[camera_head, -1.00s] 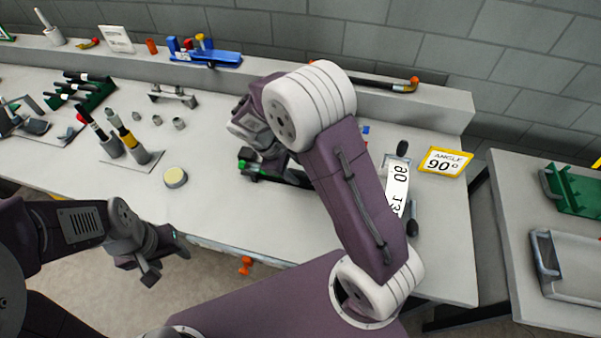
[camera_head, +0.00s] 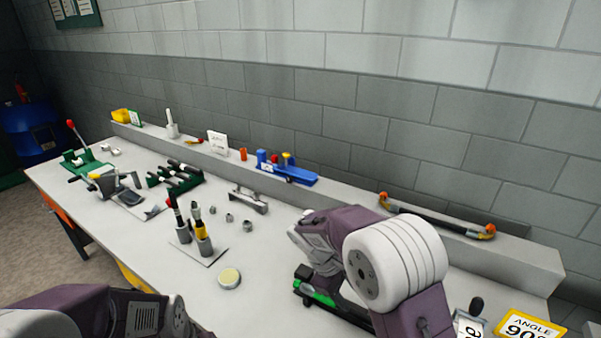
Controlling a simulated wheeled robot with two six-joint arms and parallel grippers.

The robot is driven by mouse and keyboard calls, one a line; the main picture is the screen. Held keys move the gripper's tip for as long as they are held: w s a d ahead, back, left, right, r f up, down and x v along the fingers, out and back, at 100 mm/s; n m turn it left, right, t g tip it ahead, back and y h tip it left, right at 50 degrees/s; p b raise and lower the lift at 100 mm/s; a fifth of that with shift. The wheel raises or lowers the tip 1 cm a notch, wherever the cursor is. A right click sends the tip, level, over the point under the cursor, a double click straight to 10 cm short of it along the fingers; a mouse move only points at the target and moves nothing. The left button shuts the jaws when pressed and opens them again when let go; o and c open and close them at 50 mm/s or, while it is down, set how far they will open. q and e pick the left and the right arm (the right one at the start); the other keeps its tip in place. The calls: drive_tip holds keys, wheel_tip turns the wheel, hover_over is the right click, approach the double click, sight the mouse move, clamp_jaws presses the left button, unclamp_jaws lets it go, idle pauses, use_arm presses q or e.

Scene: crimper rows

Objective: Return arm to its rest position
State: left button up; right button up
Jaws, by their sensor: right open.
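My right arm (camera_head: 392,262) comes up from the lower right, its big white joint near the picture's middle right. My right gripper (camera_head: 312,258) is at the end of this arm, over the worktable (camera_head: 130,180) and just above a black and green device (camera_head: 318,297). Its jaws are open; the fingertips are largely hidden by my own wrist, and I see nothing held. My left arm (camera_head: 90,315) shows at the lower left corner; its gripper is cut off by the bottom edge.
A stand with black, red and yellow handled tools (camera_head: 201,240) and a round cream-topped disc (camera_head: 229,278) lie left of the right arm. A back ledge holds a blue tool (camera_head: 287,170) and a hose with orange ends (camera_head: 435,220). A yellow-framed ANGLE 90 sign (camera_head: 528,328) is at lower right.

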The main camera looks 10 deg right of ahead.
drive_tip(key=s+d+r+m+y, duration=0.2)
drive_tip(key=s+d+m, duration=0.25)
drive_tip(key=s, duration=0.35)
drive_tip(key=s+a+f+m+t+y, duration=0.1)
drive_tip(key=s+a+f+m+y, duration=0.2)
drive_tip(key=s+f+m, duration=0.1)
drive_tip(key=shift+s+a+f+m, duration=0.2)
drive_tip(key=shift+s+m, duration=0.45)
drive_tip(key=shift+m, duration=0.2)
